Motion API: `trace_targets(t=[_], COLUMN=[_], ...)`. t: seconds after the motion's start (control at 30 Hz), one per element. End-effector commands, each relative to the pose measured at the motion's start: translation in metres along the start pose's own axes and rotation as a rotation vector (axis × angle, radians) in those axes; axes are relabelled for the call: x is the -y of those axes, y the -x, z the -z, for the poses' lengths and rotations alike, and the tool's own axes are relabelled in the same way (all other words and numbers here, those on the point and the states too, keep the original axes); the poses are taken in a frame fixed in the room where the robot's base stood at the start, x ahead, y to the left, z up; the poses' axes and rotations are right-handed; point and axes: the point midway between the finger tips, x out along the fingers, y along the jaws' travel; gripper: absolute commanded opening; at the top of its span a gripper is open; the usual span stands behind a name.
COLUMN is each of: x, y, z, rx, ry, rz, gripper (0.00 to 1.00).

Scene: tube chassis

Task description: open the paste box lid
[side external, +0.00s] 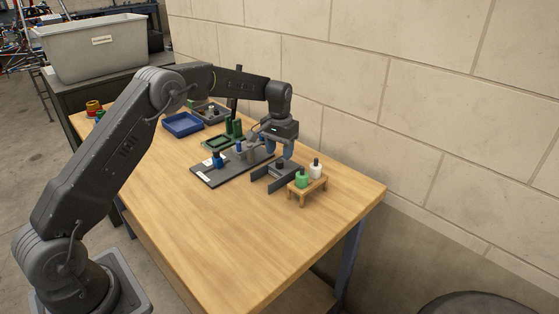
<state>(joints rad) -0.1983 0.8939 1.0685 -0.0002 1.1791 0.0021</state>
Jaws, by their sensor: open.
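I cannot tell for sure which item is the paste box. A small grey box (209,111) at the back of the bench has dark items in or on it, and its lid state is too small to make out. My gripper (278,153) points down above the right end of the dark plate (210,178).
Near the gripper are a grey bracket (263,185) and a wooden stand (310,187) with a green bottle (301,179) and a white bottle (315,170). Further back are a green fixture (219,142) and a blue tray (182,125). The front of the table (240,240) is clear.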

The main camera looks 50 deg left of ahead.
Motion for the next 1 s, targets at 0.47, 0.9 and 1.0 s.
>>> trace_targets(t=[0.47,0.9,1.0], x=[0.000,0.000,0.000], y=[-0.039,-0.038,-0.038], z=[0.000,0.000,0.000], rx=[-0.001,-0.001,-0.001], ry=[0.000,0.000,0.000], rz=[0.000,0.000,0.000], gripper=[0.51,0.25,0.15])
